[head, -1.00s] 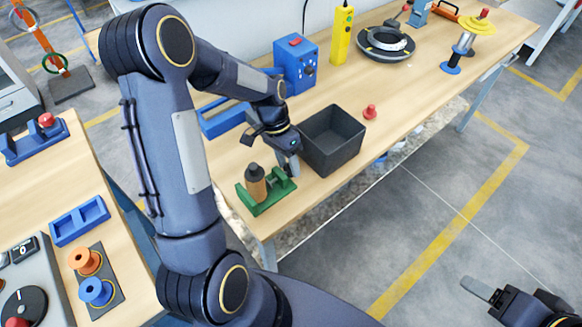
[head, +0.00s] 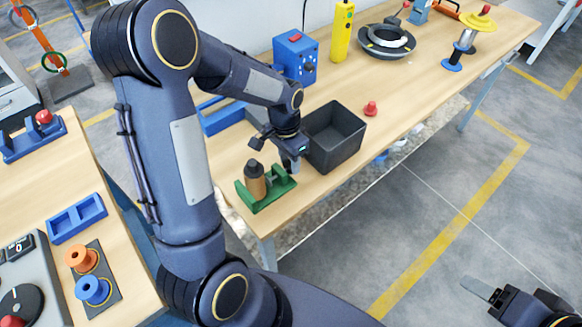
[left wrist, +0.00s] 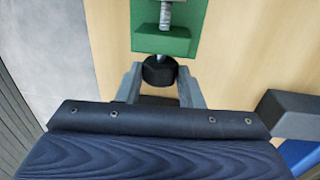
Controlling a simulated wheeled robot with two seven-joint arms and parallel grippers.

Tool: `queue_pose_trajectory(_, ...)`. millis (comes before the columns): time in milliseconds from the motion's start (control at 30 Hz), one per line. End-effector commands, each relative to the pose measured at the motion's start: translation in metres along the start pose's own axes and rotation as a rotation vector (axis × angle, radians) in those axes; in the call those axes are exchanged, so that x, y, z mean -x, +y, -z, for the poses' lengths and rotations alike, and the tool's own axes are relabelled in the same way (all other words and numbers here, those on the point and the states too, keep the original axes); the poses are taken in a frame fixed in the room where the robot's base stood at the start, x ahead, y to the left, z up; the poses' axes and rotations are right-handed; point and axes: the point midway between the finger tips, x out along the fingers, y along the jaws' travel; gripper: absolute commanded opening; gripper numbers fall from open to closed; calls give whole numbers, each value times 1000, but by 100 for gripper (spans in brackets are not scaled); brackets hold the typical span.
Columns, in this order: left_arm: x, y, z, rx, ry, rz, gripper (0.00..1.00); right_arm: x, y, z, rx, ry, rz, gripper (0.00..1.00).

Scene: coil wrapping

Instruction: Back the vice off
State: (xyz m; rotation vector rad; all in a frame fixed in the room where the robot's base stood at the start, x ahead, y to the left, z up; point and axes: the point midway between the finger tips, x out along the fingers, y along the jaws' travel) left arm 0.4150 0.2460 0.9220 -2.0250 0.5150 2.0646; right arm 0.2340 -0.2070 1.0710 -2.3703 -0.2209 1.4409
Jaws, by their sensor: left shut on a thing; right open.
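In the left wrist view the vice's green block (left wrist: 160,42) carries a threaded screw (left wrist: 166,14) and a black knob (left wrist: 159,70). My left gripper (head: 291,166) is at the vice's right end; in the left wrist view its fingers (left wrist: 160,88) are on either side of the black knob, shut on it. My right gripper (head: 500,290) is open and empty at the lower right, over the floor.
A dark open bin (head: 335,138) stands close to the right of my left gripper. A red knob-like piece (head: 371,108), a blue box (head: 295,58) and a yellow pendant (head: 342,35) are farther back. A blue tray (head: 222,117) lies behind my left forearm.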

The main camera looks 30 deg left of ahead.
Motion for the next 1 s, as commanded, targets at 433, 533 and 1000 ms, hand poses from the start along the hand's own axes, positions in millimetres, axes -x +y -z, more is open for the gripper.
queue_pose_trajectory(433,-5,5,0,-8,0,142,19,-14,7,-7,0,0,0,67)
queue_pose_trajectory(533,-5,6,0,-5,0,214,19,-22,10,-11,0,0,0,67)
queue_pose_trajectory(1000,-9,9,0,-7,-2,327,19,-38,17,-19,0,0,0,67)
